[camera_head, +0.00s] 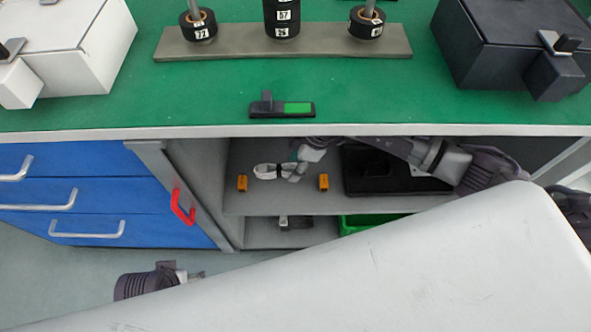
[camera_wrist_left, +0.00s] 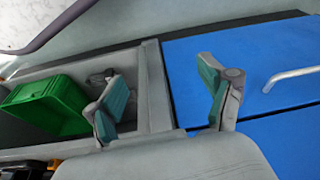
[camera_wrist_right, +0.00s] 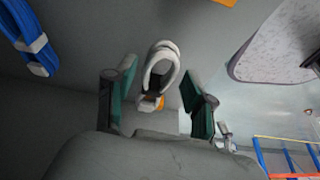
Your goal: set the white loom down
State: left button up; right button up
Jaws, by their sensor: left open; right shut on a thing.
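The white loom (camera_head: 275,171) is a looped bundle in the upper shelf compartment, between two small orange blocks. My right gripper (camera_head: 303,156) reaches in from the right and is shut on the loom. In the right wrist view the white loop (camera_wrist_right: 162,62) shows between and beyond the fingers (camera_wrist_right: 158,102). I cannot tell whether the loom touches the shelf board (camera_head: 300,202). My left gripper (camera_head: 192,275) is low, in front of the cabinet. In the left wrist view its fingers (camera_wrist_left: 168,100) are spread and empty.
The orange blocks (camera_head: 242,183) and (camera_head: 323,181) flank the loom. A black tray (camera_head: 358,186) lies right of it. A green bin (camera_head: 365,224) sits below. A red handle (camera_head: 183,206) sticks out at left. The green worktop (camera_head: 200,105) overhangs the compartment.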

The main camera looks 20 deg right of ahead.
notch_tip(320, 180, down, 2)
jog(key=shift+f+b, duration=0.2)
jog(key=shift+b, duration=0.1)
jog(key=shift+s+f, duration=0.1)
jog(key=o, duration=1.2)
pick_arm(q)
jog(key=v, duration=0.3)
jog(key=shift+w, duration=0.2)
jog(key=shift+r, duration=0.1)
pick_arm(e)
jog(key=shift+d+r, duration=0.15)
jog(key=shift+r, duration=0.3)
pick_arm(q)
notch_tip(320, 180, down, 7)
jog(key=p, duration=0.2)
jog(key=shift+w, duration=0.15)
pick_arm(e)
jog(key=v, duration=0.6)
jog(key=shift+d+r, duration=0.1)
jog(key=shift+r, duration=0.2)
pick_arm(q)
jog(key=shift+d, duration=0.1)
